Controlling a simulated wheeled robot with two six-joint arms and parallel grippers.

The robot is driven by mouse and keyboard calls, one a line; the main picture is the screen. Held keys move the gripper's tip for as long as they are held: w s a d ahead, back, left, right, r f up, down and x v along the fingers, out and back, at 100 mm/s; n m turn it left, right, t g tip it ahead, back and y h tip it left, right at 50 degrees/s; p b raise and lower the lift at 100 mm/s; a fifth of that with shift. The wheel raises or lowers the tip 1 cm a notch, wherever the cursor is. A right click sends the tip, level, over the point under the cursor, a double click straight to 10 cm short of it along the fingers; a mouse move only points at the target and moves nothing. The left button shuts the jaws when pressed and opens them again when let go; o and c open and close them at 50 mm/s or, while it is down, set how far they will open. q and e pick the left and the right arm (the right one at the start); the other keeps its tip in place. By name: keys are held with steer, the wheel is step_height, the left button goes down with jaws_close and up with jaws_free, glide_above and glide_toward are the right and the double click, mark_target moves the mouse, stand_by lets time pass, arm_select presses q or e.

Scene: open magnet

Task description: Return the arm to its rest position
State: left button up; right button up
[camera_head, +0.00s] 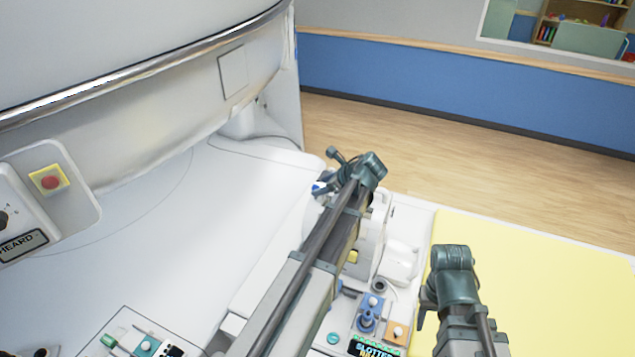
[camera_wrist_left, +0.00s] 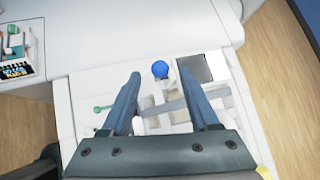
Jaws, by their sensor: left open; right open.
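My left arm reaches forward through the middle of the head view, and its wrist bends down over a white unit beside the large magnet housing (camera_head: 150,100). My left gripper (camera_wrist_left: 162,92) is open in the left wrist view, its two blue-grey fingers apart with nothing held between them. A blue ball-shaped knob (camera_wrist_left: 160,69) shows between and just beyond the fingertips. My right gripper (camera_head: 427,303) is at the lower right of the head view, beside the yellow pad; it is small and partly hidden by its wrist.
A red button on a yellow plate (camera_head: 49,182) is at the left. A control panel (camera_head: 365,325) with knobs and a lit display lies between the arms. A yellow pad (camera_head: 540,270) covers the right side. Open wooden floor (camera_head: 430,145) lies beyond.

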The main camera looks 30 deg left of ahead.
arm_select(q)
steer(key=p+v, duration=0.1)
steer(key=v, duration=0.2)
steer(key=shift+d, duration=0.1)
arm_select(e)
step_height(320, 180, up, 2)
steer(key=shift+r, duration=0.1)
